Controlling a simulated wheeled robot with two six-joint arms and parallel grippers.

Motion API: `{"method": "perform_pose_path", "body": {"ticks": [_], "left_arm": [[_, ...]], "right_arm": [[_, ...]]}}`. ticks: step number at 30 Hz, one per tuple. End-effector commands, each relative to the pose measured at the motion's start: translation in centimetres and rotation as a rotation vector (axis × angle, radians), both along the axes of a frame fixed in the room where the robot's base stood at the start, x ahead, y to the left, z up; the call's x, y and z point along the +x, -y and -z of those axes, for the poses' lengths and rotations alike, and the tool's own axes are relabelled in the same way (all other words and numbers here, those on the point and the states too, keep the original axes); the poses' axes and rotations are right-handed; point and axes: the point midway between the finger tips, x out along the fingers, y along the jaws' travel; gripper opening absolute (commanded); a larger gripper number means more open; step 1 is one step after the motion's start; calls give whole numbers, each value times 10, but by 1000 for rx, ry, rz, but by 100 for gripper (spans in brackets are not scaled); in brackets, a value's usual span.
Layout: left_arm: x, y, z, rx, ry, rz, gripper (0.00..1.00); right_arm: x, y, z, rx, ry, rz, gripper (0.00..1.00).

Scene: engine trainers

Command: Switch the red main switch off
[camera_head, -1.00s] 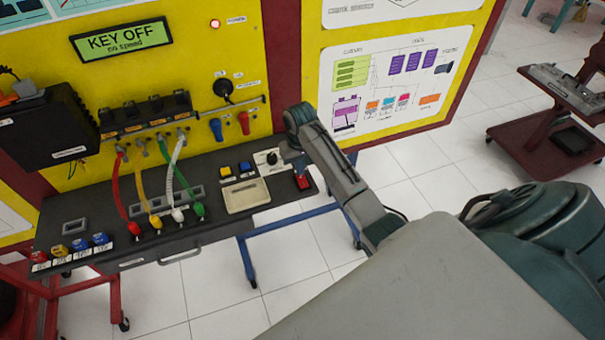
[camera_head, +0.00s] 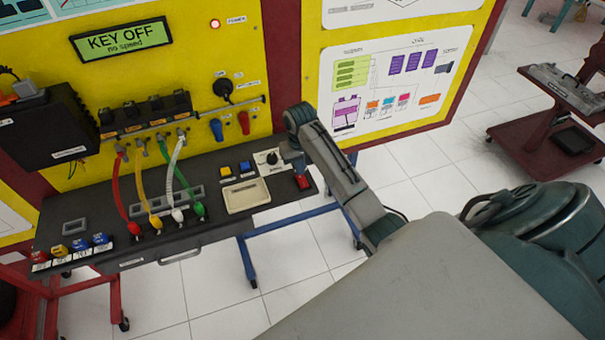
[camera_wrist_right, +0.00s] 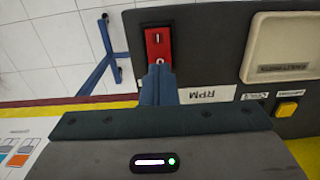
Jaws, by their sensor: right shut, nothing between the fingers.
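The red main switch (camera_head: 303,183) is a rocker at the right end of the dark panel shelf. In the right wrist view, the red switch (camera_wrist_right: 157,43) shows an "I" mark and an "O" mark. My right gripper (camera_head: 298,169) is shut and empty, right at the switch. In the wrist view, the shut fingertips (camera_wrist_right: 158,72) are at the switch's "O" end; I cannot tell whether they touch it. The red power lamp (camera_head: 214,24) is lit. The display (camera_head: 122,40) reads "KEY OFF, no speed". My left gripper is not in view.
A black knob (camera_head: 271,158), yellow and blue buttons (camera_head: 235,172) and a beige tray (camera_head: 247,196) lie left of the switch. Several coloured cables (camera_head: 176,175) arch over the shelf further left. The yellow board (camera_head: 290,70) stands behind.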

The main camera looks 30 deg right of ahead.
Motion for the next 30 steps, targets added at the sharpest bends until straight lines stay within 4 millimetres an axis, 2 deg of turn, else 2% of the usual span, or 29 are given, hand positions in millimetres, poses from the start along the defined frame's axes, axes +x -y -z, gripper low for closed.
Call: {"method": "perform_pose_path", "body": {"ticks": [30], "left_arm": [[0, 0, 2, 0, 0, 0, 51]], "right_arm": [[0, 0, 8, 0, 0, 0, 0]]}}
